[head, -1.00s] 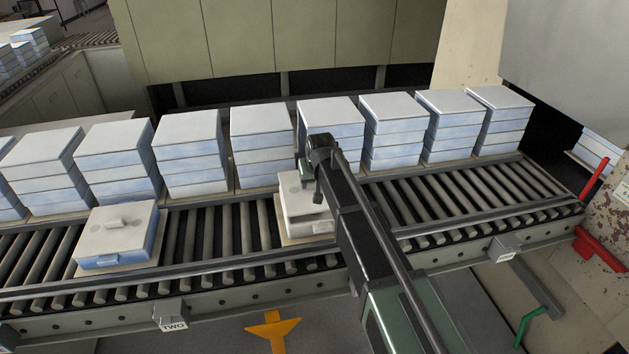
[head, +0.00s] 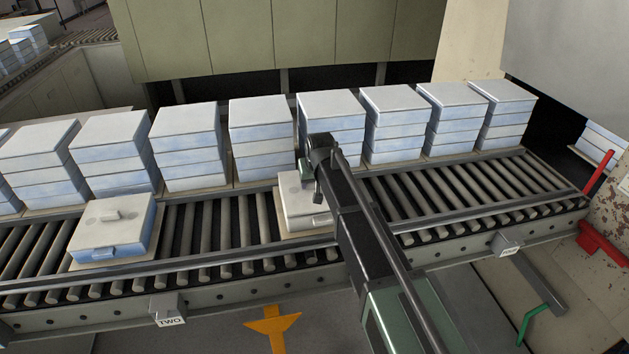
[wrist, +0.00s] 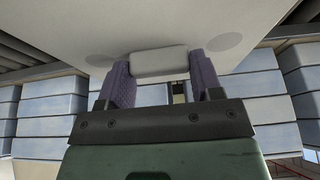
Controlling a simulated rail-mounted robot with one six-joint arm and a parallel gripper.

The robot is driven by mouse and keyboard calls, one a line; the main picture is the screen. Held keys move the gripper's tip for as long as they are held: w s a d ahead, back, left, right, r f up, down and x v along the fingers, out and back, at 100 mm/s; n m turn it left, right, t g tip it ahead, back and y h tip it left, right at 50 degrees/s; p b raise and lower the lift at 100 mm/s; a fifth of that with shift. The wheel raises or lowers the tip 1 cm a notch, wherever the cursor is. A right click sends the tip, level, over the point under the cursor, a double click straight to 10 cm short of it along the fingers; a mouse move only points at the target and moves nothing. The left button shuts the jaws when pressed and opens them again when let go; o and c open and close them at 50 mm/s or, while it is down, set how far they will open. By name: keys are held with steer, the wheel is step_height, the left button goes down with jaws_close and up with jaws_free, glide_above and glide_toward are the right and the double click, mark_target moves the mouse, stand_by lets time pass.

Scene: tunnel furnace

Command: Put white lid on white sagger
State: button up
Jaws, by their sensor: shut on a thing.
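My gripper (wrist: 160,82) is shut on the raised grip block (wrist: 160,60) of a white lid (wrist: 170,25). A purple finger lies on each side of the block, and round grey marks flank it on the lid. In the head view, a white box (head: 303,212) with one round mark on top shows at my gripper, over the front roller conveyor. My arm covers its right part. I take its top for the held lid and its lower part for the white sagger. I cannot tell whether the lid rests on the sagger or hovers just over it.
Several stacks of blue-white boxes (head: 186,150) stand close behind, along the conveyor (head: 255,225). A lidded box with a grip block (head: 112,225) sits on a board to the left. Rollers between it and the held lid are bare, as are those to the right (head: 455,200).

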steer(key=shift+f+b, duration=0.5)
steer(key=shift+f, duration=0.05)
steer(key=o, duration=1.3)
steer(key=shift+o, duration=0.2)
steer(key=shift+r, duration=0.1)
steer(key=p+v, duration=1)
steer(key=v, duration=0.1)
